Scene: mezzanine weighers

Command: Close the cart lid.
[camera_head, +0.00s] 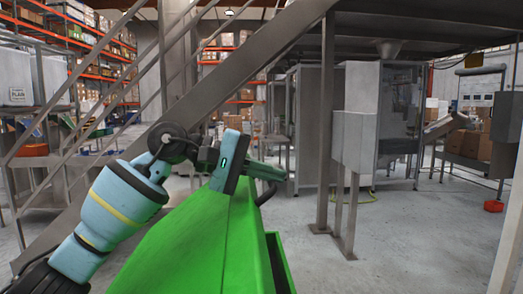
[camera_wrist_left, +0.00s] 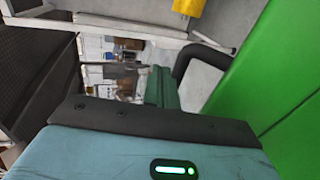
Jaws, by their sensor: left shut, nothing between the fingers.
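The green cart (camera_head: 185,250) is at the bottom middle of the head view. A tall bright green panel, apparently its raised lid (camera_head: 238,240), stands there with a darker green edge and a narrow dark gap to its right. A black curved handle (camera_head: 266,193) sticks out near the panel's top. My left gripper (camera_head: 272,172) is shut and empty, just above the panel's top and beside the handle. In the left wrist view the gripper's fingers (camera_wrist_left: 160,88) are next to the black handle (camera_wrist_left: 190,62), with green panels (camera_wrist_left: 285,90) at the right. My right gripper is out of view.
A metal stair with a sloping stringer (camera_head: 255,75) rises behind my left arm. A grey post (camera_head: 326,130) and a steel box on legs (camera_head: 352,140) stand to the right. Grey floor (camera_head: 410,235) is clear at the right front.

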